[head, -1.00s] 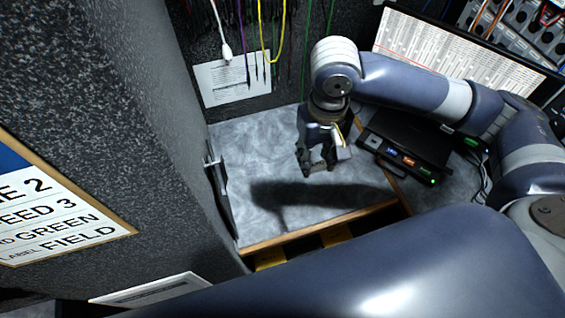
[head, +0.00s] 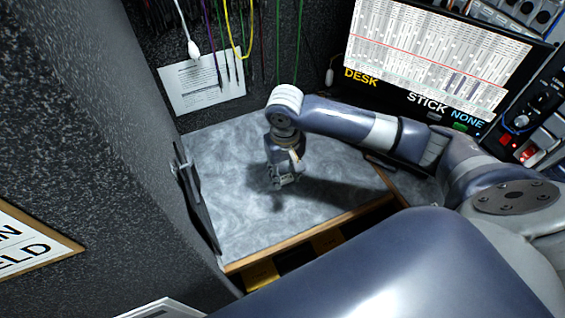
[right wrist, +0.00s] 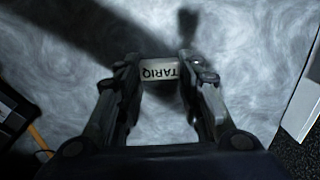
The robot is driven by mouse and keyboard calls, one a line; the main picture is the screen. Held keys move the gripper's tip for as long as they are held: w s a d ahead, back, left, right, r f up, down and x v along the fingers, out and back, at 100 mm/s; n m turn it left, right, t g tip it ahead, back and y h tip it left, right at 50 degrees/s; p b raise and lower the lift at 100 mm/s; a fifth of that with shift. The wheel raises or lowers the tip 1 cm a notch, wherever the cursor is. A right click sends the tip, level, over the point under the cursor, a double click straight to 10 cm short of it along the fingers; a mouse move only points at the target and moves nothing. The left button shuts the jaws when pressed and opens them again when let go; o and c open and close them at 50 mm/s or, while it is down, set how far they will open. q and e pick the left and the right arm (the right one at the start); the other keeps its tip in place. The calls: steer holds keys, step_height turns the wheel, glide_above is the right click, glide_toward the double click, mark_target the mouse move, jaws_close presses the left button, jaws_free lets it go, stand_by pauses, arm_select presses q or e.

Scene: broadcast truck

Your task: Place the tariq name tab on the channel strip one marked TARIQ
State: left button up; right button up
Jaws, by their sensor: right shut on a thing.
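The tariq name tab (right wrist: 160,73) is a small pale strip with dark TARIQ lettering, upside down in the right wrist view. My right gripper (right wrist: 160,70) is shut on it, with one fingertip at each end. In the head view my right gripper (head: 285,182) points down over the middle of the grey marbled desk top (head: 225,155); the tab is too small to make out there. I cannot make out a channel strip marked TARIQ in either view. My left gripper is not in view.
A monitor (head: 430,58) stands at the back right, with a control panel (head: 530,120) beside it. A printed sheet (head: 203,85) and hanging cables are at the back wall. A dark upright bracket (head: 195,195) edges the desk's left. The desk around the gripper is clear.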

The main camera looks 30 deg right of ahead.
glide_above(283, 170)
steer(key=shift+s+a+f, duration=0.15)
steer(key=shift+f, duration=1.85)
steer(key=shift+f, duration=0.15)
steer(key=o, duration=0.8)
